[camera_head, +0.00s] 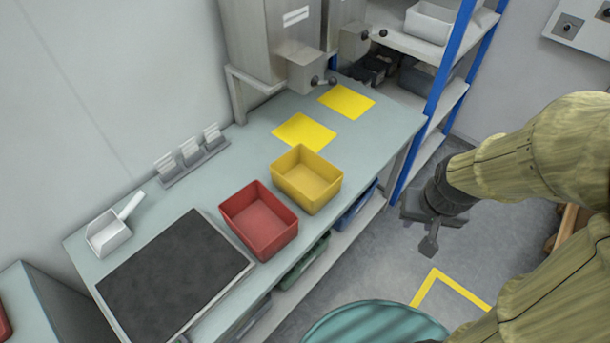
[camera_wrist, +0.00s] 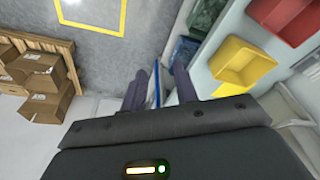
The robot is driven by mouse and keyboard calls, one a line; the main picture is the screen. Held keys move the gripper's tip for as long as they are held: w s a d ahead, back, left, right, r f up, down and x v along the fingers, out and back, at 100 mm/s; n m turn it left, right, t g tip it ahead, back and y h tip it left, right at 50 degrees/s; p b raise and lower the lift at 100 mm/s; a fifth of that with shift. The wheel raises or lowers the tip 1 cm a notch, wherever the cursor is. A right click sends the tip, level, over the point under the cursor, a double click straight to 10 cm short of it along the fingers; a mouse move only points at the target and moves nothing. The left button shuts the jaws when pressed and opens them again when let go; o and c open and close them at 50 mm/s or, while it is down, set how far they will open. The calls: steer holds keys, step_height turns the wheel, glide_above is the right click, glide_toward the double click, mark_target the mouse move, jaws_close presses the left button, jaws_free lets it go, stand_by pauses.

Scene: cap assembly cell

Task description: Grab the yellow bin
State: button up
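The yellow bin (camera_head: 306,182) stands upright and looks empty on the pale worktable (camera_head: 237,152), close to its front edge. It also shows in the wrist view (camera_wrist: 242,66), to the right of my fingers. My gripper (camera_head: 428,242) is to the right of the bin in the head view, out past the table's front edge and apart from it. In the wrist view my gripper (camera_wrist: 160,80) has its two fingers spread, with nothing held between them.
An empty red bin (camera_head: 259,220) stands close beside the yellow one. Two yellow mats (camera_head: 304,132) lie behind it. A blue-posted shelf rack (camera_head: 447,70) stands at the table's far end. Cardboard boxes (camera_wrist: 40,72) are at left in the wrist view. Floor beside the table is open.

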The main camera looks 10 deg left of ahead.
steer(key=shift+s, duration=0.15)
steer(key=w+a+f+n+t+y+b, duration=0.2)
steer(key=w+a+f+n+t+b, duration=0.3)
steer(key=w+f, duration=0.6)
steer(key=a+f+n+y+b, duration=0.4)
steer(key=a+n+y+b, duration=0.1)
steer(key=a+y, duration=0.4)
steer(key=a+n, duration=0.1)
steer(key=a, duration=0.1)
steer(key=shift+s+a+f+y, duration=0.2)
steer(key=shift+s+a+y, duration=0.1)
steer(key=shift+a, duration=0.1)
